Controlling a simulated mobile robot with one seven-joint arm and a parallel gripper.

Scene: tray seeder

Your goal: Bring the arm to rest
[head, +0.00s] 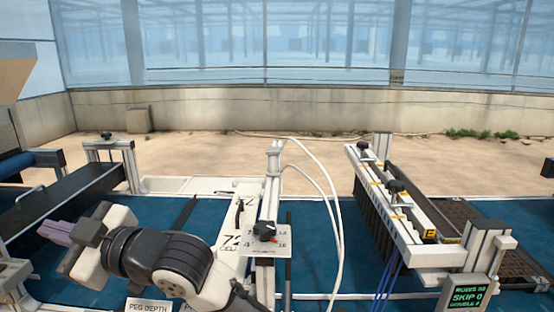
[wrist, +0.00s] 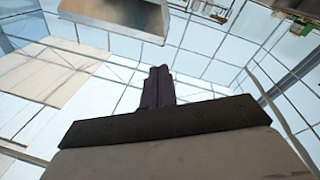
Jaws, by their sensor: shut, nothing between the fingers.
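My gripper (head: 54,232) is at the lower left of the head view, held above the blue bed of the machine and pointing left. Its purple fingers are together with nothing between them. In the wrist view the shut fingers (wrist: 158,88) point up the picture toward the glass roof. My arm reaches in from the bottom middle and hides part of the machine behind it.
A dial panel (head: 266,238) with a black knob stands just right of my arm. A white seeding head (head: 400,215) and a green-lit display (head: 468,294) are at the right. A dark sloped tray (head: 70,195) is at the left. A grey hopper (head: 14,72) hangs upper left.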

